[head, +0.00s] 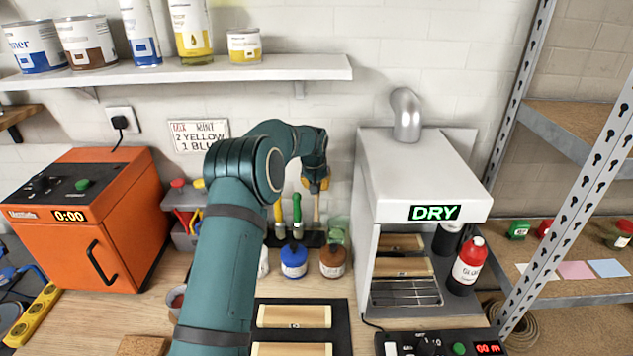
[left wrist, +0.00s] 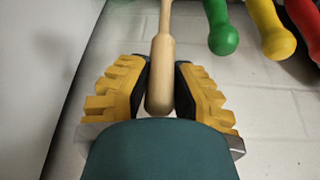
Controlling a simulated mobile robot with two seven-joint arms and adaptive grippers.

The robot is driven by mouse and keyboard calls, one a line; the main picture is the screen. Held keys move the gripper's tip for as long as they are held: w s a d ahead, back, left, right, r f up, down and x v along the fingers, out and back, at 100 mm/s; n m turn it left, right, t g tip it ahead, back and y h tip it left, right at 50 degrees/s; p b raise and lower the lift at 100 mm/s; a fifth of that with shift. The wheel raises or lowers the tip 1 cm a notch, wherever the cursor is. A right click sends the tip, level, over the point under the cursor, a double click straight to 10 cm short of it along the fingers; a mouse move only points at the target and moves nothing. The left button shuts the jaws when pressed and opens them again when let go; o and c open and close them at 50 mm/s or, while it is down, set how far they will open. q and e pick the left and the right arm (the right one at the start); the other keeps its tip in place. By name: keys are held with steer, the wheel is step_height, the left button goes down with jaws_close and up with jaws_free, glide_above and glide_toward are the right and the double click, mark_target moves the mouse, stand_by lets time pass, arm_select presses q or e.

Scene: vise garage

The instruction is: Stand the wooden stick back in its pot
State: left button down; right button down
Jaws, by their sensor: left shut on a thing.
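My left gripper (head: 316,185) is at the back wall, above the workbench. It is shut on the wooden stick (left wrist: 160,80), whose pale rounded end lies between the yellow-backed fingers in the left wrist view. In the head view the stick (head: 317,209) hangs roughly upright below the fingers, over or near a dark holder (head: 312,239). I cannot tell whether its lower end is inside anything or touching. A greenish see-through pot (head: 338,232) stands just right of it; I cannot tell whether that is the stick's pot. My right gripper is not in view.
Green (head: 297,211) and yellow (head: 278,213) handled tools stand left of the stick. Blue (head: 294,261) and brown (head: 332,261) jars stand in front. A white drying machine (head: 365,240) is close on the right, an orange cabinet (head: 75,235) at left. A shelf (head: 250,69) is above.

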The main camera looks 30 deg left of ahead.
mark_target(316, 197)
arm_select(q)
steer(key=shift+f+b, duration=1.5)
steer(key=shift+f, duration=1.15)
steer(key=c, duration=0.8)
jaws_free()
steer(key=shift+c, duration=0.2)
steer(key=v, duration=1.2)
